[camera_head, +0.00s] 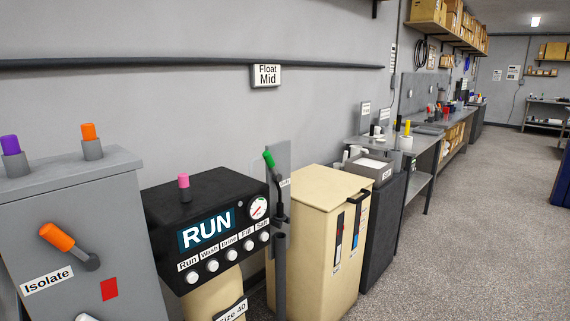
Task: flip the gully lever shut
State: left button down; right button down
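A lever with a green grip (269,159) stands on a dark grey post (280,270) between the black control box and the beige cabinet. Its black arm runs from the pivot up and slightly left to the grip. A grey upright plate (279,155) is behind it, with a small white label (285,182) too small and partly covered to read, so I cannot confirm this is the gully lever. An orange-handled lever (58,237) on the grey cabinet at left is labelled Isolate; its handle points up-left. Neither of my grippers is in view.
The black control box (165,210) shows RUN, with a row of white buttons and a gauge (258,208). The grey cabinet (90,195) is at left, a beige cabinet (312,203) right of the post. Benches line the wall beyond; the floor (460,240) at right is clear.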

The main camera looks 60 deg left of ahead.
aim_at(266, 155)
jog(key=u, duration=0.3)
jog(key=i, duration=1)
jog(key=u, duration=1.55)
jog(key=i, duration=0.75)
jog(key=u, duration=0.75)
